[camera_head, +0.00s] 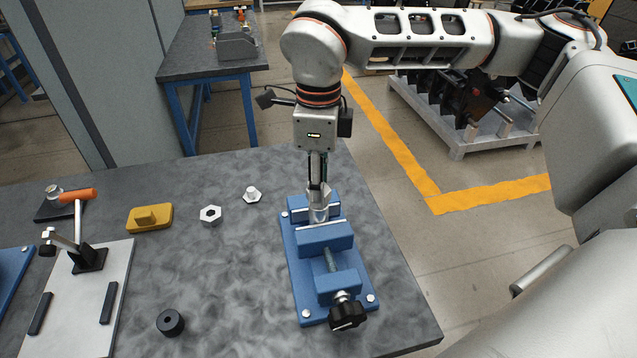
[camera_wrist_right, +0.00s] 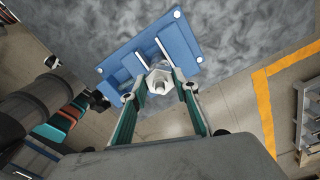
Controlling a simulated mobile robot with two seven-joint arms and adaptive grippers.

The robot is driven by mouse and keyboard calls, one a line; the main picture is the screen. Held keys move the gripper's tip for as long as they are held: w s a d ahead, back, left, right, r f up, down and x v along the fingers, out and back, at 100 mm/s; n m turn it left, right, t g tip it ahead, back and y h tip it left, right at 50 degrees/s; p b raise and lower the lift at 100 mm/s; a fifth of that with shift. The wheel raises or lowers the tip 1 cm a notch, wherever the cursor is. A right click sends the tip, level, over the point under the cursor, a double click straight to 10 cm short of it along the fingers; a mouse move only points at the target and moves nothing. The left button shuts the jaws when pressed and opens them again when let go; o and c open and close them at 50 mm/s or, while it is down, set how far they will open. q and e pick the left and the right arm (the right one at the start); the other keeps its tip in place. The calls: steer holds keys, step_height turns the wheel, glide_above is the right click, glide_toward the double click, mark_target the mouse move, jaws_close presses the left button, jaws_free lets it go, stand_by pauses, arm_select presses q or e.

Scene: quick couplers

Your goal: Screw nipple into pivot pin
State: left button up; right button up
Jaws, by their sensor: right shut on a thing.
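The blue vise (camera_head: 323,240) stands on the grey table, and a silver cylindrical part (camera_head: 319,214) shows upright at its jaws. My right gripper (camera_head: 318,196) points straight down over the vise. In the right wrist view, my right gripper (camera_wrist_right: 159,92) is shut on a silver hex-bodied part, which looks like the nipple (camera_wrist_right: 158,77), directly over the vise (camera_wrist_right: 180,45). The pivot pin cannot be told apart beneath it, and I cannot tell whether threads are engaged. My left gripper is not in view.
A hex nut (camera_head: 210,215), a small flanged fitting (camera_head: 252,196), a yellow block (camera_head: 149,218) and a black ring (camera_head: 170,323) lie left of the vise. A toggle clamp (camera_head: 88,258) stands on a pale plate (camera_head: 75,325). The table between is clear; its right edge is close to the vise.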

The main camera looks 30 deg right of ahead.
steer(key=shift+f, duration=0.4)
stand_by(0.4)
